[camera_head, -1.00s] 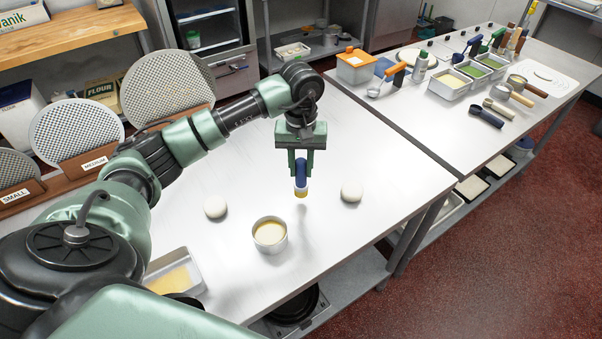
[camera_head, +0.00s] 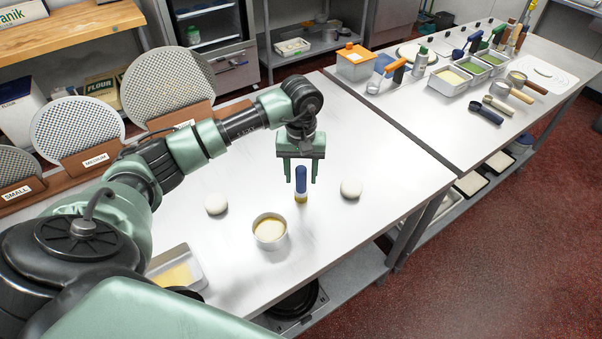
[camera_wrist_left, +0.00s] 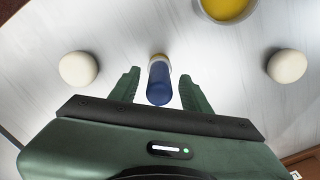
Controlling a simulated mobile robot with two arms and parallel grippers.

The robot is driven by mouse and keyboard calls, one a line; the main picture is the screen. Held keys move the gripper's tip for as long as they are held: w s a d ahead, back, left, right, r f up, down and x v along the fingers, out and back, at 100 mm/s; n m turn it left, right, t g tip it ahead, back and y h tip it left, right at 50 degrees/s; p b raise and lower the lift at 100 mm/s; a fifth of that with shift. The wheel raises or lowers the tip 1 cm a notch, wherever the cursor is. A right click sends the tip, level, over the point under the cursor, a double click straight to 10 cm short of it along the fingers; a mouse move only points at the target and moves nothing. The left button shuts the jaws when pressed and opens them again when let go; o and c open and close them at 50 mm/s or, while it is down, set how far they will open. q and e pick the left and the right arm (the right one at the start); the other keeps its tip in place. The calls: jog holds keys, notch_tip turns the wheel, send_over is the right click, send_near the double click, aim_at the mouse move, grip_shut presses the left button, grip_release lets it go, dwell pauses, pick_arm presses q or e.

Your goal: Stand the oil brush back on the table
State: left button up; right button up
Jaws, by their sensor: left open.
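The oil brush (camera_head: 301,184) stands upright on the white table (camera_head: 345,245), blue handle up and yellowish end down. My left gripper (camera_head: 300,181) is open above and around the handle's top, its two fingers apart from it. In the left wrist view the oil brush (camera_wrist_left: 159,82) sits between the open fingers of my left gripper (camera_wrist_left: 159,78), with a gap on each side. My right gripper is not in view.
A round tin of oil (camera_head: 270,232) stands in front of the brush. One dough ball (camera_head: 216,204) lies to its left and another dough ball (camera_head: 351,188) to its right. A tray (camera_head: 178,270) sits at the near left edge.

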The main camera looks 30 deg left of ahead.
pick_arm(q)
jog(key=shift+r, duration=0.15)
jog(key=shift+w+r, duration=0.1)
jog(key=shift+r, duration=0.1)
notch_tip(320, 180, up, 11)
jog(key=b, duration=0.4)
jog(key=shift+f, duration=0.15)
jog(key=shift+r, duration=0.45)
jog(key=shift+d+f, duration=0.1)
